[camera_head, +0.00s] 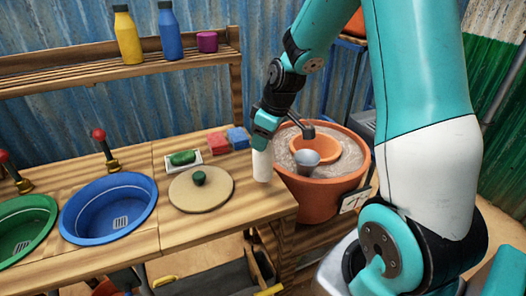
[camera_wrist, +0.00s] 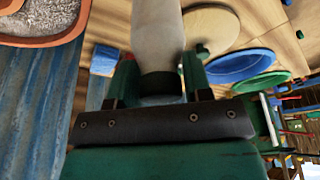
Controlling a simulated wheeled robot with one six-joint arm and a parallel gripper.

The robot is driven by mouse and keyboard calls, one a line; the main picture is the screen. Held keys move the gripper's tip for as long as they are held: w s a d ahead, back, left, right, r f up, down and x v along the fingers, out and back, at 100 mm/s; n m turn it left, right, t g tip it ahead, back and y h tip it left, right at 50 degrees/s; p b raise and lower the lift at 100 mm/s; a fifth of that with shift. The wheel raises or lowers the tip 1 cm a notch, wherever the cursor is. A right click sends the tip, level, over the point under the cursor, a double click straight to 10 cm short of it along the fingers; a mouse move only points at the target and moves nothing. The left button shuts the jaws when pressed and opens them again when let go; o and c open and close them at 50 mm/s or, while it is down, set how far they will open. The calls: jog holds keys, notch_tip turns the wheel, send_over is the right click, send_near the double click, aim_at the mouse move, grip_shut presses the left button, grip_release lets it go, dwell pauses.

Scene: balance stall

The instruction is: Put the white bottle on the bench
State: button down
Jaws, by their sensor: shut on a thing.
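The white bottle (camera_head: 262,166) is upright under my gripper (camera_head: 263,143), at the right end of the wooden bench (camera_head: 235,207). My gripper is shut on its upper part. The bottle's base is at or just above the bench top; I cannot tell if they touch. In the wrist view the white bottle (camera_wrist: 157,35) runs away from my gripper (camera_wrist: 158,72), its dark cap end between the two fingers.
A round board (camera_head: 215,193) with a green knob lies left of the bottle. Red and blue blocks (camera_head: 238,137) and a green item on a white tray (camera_head: 183,158) sit behind. A large terracotta pot (camera_head: 318,205) stands close on the right. Blue (camera_head: 108,208) and green basins are further left.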

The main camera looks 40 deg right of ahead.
aim_at(263, 156)
jog(key=shift+f, duration=2.1)
jog(key=shift+f, duration=0.15)
jog(key=c, duration=0.5)
grip_release()
